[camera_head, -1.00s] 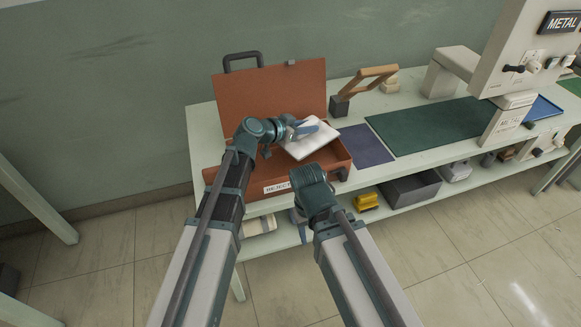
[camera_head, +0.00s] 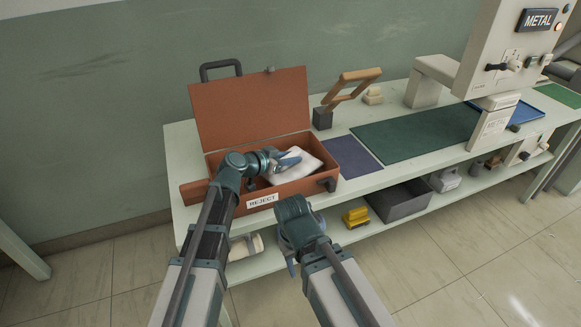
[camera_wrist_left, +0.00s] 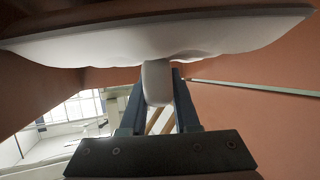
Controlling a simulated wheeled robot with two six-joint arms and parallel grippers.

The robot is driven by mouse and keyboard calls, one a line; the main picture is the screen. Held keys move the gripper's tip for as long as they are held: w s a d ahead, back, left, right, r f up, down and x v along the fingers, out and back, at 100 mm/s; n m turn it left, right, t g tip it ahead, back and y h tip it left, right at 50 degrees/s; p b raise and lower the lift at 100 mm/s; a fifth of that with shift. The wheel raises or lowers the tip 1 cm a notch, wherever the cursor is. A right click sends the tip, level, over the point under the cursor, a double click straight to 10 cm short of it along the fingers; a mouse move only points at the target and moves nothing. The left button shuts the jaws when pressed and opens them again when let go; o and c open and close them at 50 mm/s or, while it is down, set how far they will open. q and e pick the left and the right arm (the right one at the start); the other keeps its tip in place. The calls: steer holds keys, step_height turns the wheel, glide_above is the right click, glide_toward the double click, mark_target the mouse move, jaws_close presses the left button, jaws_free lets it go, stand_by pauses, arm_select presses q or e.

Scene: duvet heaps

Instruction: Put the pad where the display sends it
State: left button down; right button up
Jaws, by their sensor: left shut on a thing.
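The white pad (camera_head: 294,165) is in the open brown case (camera_head: 252,106), low between its walls, by the case's right part. The case's front wall has a label (camera_head: 262,200) reading REJECT. My left gripper (camera_head: 288,160) reaches over the case and is shut on the pad. In the left wrist view the pad (camera_wrist_left: 160,40) spans the top, and its white edge piece (camera_wrist_left: 156,82) is between the fingers. The display (camera_head: 537,20) on the machine at the right reads METAL. My right gripper (camera_head: 290,262) hangs in front of the bench; its fingers are mostly hidden.
The bench (camera_head: 405,166) holds a blue mat (camera_head: 353,156) and a green mat (camera_head: 415,132) right of the case. A wooden-handled stand (camera_head: 340,98) is behind them. The lower shelf carries a grey bin (camera_head: 402,198) and a yellow object (camera_head: 356,217).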

arm_select(q)
steer(key=shift+f+b, duration=0.4)
steer(key=shift+f, duration=0.45)
arm_select(e)
steer(key=shift+f, duration=0.9)
arm_select(q)
steer(key=shift+f, duration=0.15)
steer(key=c, duration=0.6)
jaws_free()
steer(key=shift+c, duration=0.2)
arm_select(e)
steer(key=shift+f, duration=0.1)
arm_select(q)
steer(key=shift+a+r, duration=0.1)
steer(key=shift+r, duration=0.2)
steer(key=p+v, duration=0.2)
steer(key=v, duration=0.4)
steer(key=shift+s+r+p, duration=0.15)
steer(key=shift+s+p, duration=0.05)
steer(key=shift+p, duration=0.2)
steer(key=shift+s+a, duration=0.25)
steer(key=shift+a, duration=0.15)
arm_select(e)
step_height(320, 180, up, 3)
steer(key=shift+r, duration=0.1)
